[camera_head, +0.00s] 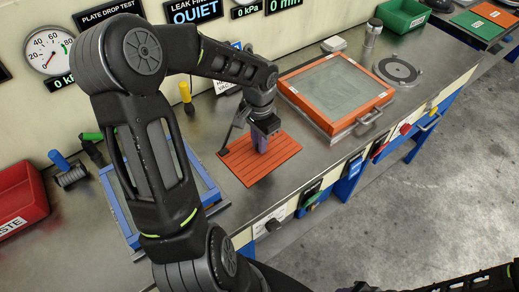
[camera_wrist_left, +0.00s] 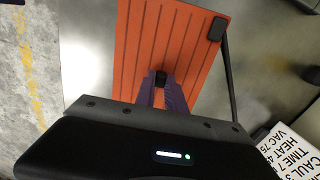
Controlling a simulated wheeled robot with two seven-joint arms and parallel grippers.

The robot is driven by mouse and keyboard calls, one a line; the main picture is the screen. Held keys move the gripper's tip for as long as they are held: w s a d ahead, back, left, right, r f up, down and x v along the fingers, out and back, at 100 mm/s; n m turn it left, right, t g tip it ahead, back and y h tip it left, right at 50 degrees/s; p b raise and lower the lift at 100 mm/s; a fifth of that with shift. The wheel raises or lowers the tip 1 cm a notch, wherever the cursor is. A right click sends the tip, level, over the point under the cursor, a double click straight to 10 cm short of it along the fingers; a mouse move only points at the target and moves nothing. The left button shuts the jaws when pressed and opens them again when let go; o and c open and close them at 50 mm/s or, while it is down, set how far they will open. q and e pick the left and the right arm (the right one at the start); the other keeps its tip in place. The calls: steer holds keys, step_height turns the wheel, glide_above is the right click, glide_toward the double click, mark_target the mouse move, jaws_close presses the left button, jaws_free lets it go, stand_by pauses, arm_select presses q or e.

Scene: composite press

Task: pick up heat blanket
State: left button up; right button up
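The heat blanket (camera_head: 240,164) is an orange, ribbed rectangular sheet near the front of the metal bench, and it looks flat. In the left wrist view the blanket (camera_wrist_left: 140,45) shows a dark knob in its middle and a black block with a dark cable at one corner. My left gripper (camera_head: 261,150) points down over the middle of the blanket. Its purple fingers (camera_wrist_left: 161,82) are close together with the dark knob between their tips, and they look shut on it. Whether the blanket is clear of the bench cannot be told.
An orange-framed press (camera_head: 341,89) stands right of the blanket. A blue frame (camera_head: 208,185) lies to its left, partly hidden by my left arm. A red bin (camera_head: 18,190) and a green bin (camera_head: 403,15) stand at the sides. The bench's front edge is close.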

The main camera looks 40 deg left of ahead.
arm_select(q)
jaws_close()
steer(key=shift+r, duration=0.15)
step_height(320, 180, up, 10)
steer(key=b, duration=0.1)
stand_by(0.6)
stand_by(1.0)
